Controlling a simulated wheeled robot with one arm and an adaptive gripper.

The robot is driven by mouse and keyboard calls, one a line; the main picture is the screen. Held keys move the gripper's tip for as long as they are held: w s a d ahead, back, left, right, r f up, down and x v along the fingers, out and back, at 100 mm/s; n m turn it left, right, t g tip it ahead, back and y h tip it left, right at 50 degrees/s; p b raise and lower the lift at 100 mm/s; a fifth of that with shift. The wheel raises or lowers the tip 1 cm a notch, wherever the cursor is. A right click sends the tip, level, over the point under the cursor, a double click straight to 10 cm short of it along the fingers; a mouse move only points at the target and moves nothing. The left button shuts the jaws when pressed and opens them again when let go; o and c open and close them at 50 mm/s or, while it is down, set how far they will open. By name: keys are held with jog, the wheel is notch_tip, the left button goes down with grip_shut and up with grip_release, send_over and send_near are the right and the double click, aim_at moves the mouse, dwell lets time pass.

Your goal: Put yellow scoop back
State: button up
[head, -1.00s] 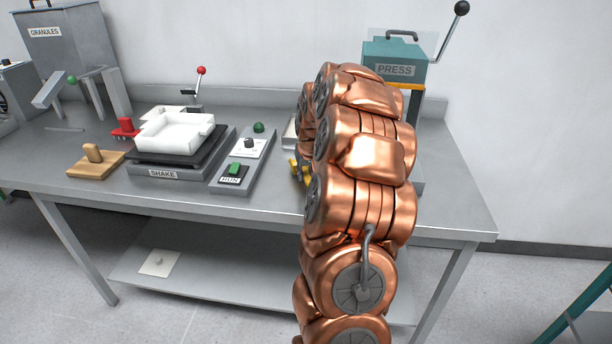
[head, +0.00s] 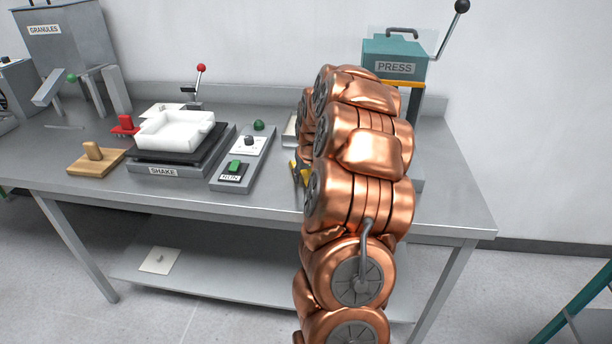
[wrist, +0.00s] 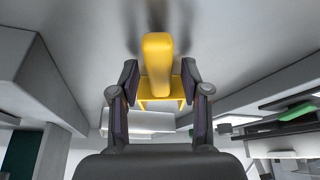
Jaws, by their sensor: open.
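The yellow scoop (wrist: 157,55) is in the middle of the wrist view, its thick handle at the top and a boxy yellow part below. My gripper (wrist: 160,80) is open, with one dark finger on each side of the scoop. Gaps show beside the handle; whether the fingers touch the boxy part I cannot tell. In the head view, a small yellow bit of the scoop (head: 295,161) shows at the left edge of my copper arm. My arm hides most of the scoop and gripper there.
The shaker (head: 167,172) carries a white tray (head: 176,142), with a button panel (head: 238,160) to its right. The press (head: 394,66) stands behind my arm. A wooden block with a peg (head: 96,167) lies at left. The table's right end is clear.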

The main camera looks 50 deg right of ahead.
jog(key=b+v, duration=0.1)
jog(key=v, duration=1.1)
jog(key=shift+r+b, duration=0.2)
jog(key=shift+b, duration=0.15)
jog(key=s+a+f+n+g+y, duration=0.1)
jog(key=s+a+n, duration=0.15)
jog(key=a, duration=1.05)
jog(key=s+a+n+g+y, duration=0.15)
jog(key=s+a, duration=0.25)
jog(key=a, duration=0.8)
jog(key=s+a+f+n+g, duration=0.1)
jog(key=s+a+f, duration=0.1)
jog(key=s+a, duration=0.4)
jog(key=s+a+f+n+g, duration=0.1)
jog(key=s+a, duration=0.6)
jog(key=s, duration=0.8)
jog(key=shift+a+f+n+g, duration=0.25)
jog(key=shift+f+g, duration=0.3)
jog(key=shift+f, duration=0.35)
